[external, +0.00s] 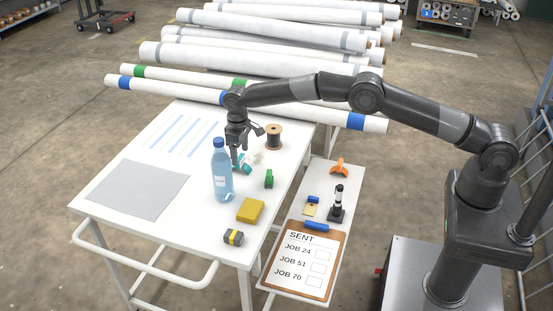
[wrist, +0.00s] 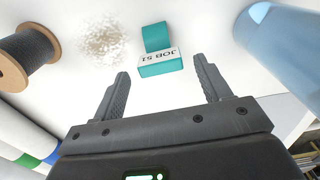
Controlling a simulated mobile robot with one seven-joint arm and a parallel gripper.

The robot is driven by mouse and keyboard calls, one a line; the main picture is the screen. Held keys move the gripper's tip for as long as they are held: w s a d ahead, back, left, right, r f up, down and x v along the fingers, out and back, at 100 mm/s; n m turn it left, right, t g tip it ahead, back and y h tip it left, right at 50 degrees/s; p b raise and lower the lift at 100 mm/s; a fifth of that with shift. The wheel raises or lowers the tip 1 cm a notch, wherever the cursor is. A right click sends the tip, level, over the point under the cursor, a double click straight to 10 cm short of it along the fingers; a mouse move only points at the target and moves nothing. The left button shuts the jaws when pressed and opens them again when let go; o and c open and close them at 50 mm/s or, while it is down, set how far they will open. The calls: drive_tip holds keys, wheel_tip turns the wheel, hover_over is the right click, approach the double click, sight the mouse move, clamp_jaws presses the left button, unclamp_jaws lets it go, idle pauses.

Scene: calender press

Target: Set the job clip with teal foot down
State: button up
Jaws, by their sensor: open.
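The teal job clip (wrist: 160,68) lies on the white table just beyond my fingertips in the wrist view. It has a teal block, a white label reading JOB 51 upside down in that view, and another teal part (wrist: 156,36) behind the label. In the external view the clip (external: 244,164) is small and partly hidden by my gripper (external: 236,160). My gripper in the wrist view (wrist: 161,72) is open and empty, its two fingers apart on either side of the clip's near end, with no contact visible.
A blue-capped bottle (external: 221,172) stands close by my gripper. A dark spool (external: 273,136), a pale speckled heap (wrist: 103,43), a green clip (external: 269,179) and a yellow block (external: 250,210) are nearby. A clipboard (external: 337,238) lies on the side shelf. The table's grey sheet (external: 138,189) is bare.

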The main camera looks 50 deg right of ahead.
wheel_tip(320, 180, up, 7)
drive_tip(key=shift+r, duration=0.1)
wheel_tip(320, 180, up, 8)
hover_over(254, 151)
drive_tip(key=s, duration=0.2)
drive_tip(key=s+d+r+t, duration=0.1)
drive_tip(key=s+r, duration=0.4)
drive_tip(key=r, duration=0.4)
drive_tip(key=s+d+r+t, duration=0.2)
drive_tip(key=s+r, duration=0.9)
drive_tip(key=s, duration=0.5)
drive_tip(key=s+r+t, duration=0.1)
drive_tip(key=s, duration=1.8)
drive_tip(key=s+f, duration=0.3)
drive_tip(key=s, duration=0.4)
drive_tip(key=s+d+f+t, duration=0.1)
drive_tip(key=s+f, duration=0.2)
drive_tip(key=s, duration=0.4)
drive_tip(key=shift+d+f+t, duration=0.25)
drive_tip(key=shift+f+t, duration=0.05)
drive_tip(key=shift+f, duration=0.1)
